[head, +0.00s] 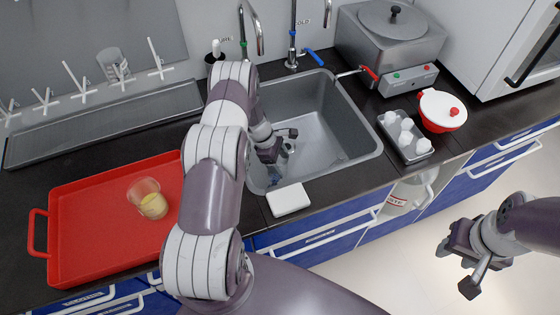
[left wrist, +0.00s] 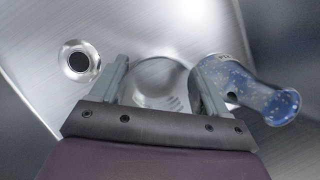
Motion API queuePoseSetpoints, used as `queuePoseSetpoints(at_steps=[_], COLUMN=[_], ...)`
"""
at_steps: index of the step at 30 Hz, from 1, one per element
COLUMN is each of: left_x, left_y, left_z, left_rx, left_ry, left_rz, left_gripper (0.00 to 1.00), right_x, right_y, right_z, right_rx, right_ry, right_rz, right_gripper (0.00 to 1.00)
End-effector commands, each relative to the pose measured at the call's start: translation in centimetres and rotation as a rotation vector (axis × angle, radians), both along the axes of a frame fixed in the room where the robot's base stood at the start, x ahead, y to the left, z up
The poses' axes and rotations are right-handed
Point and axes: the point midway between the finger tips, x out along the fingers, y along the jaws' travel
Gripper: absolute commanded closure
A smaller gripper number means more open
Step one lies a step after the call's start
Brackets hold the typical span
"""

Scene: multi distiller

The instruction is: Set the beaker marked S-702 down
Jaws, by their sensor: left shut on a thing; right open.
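My left gripper (head: 277,153) is down inside the sink, mostly behind its own arm. In the left wrist view its two fingers (left wrist: 165,88) are closed on a clear glass beaker (left wrist: 157,80), seen from above. Its marking cannot be read. The beaker is over the sink floor; whether it touches the floor cannot be told. A blue speckled vessel (left wrist: 262,95) is close beside the right finger in that view. My right gripper (head: 465,262) is open and empty over the floor, right of the counter.
The grey sink (head: 358,135) holds a drain (left wrist: 79,61). A red tray (head: 90,215) at left carries a beaker with yellow contents (head: 150,203). A white block (head: 289,200) lies on the sink's front edge. A metal tray (head: 426,158), red-white pot (head: 441,110) and steel bath (head: 390,50) stand right.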

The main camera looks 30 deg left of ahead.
Motion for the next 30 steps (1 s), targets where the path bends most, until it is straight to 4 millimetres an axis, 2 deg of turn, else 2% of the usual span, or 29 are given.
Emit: queuePoseSetpoints(at_steps=[5,6,8,14,17,19,30], left_x=[0.0,0.0,0.0,0.0,0.0,0.0,-0.8], left_y=[0.0,0.0,0.0,0.0,0.0,0.4,3.5], left_z=[-0.5,-0.4,-0.3,-0.2,0.4,0.9,8.7], left_rx=[0.000,0.000,0.000,0.000,0.000,0.001,0.002], left_ry=[0.000,0.000,0.001,0.001,0.000,-0.002,-0.002], left_rz=[0.000,0.000,0.000,0.000,0.000,0.001,0.001], left_gripper=[0.62,0.18,0.00,0.00,0.00,0.00,0.00], right_x=[0.0,0.0,0.0,0.0,0.0,0.0,0.0], right_y=[0.0,0.0,0.0,0.0,0.0,0.0,0.0], right_z=[-0.5,-0.4,-0.3,-0.3,0.3,-0.2,-1.0], right_rx=[0.000,0.000,0.000,0.000,0.000,0.000,0.000], right_ry=[0.000,0.000,0.000,0.000,0.000,0.000,0.000], right_rz=[0.000,0.000,0.000,0.000,0.000,0.000,0.000], right_gripper=[0.56,0.56,0.56,0.56,0.56,0.56,0.56])
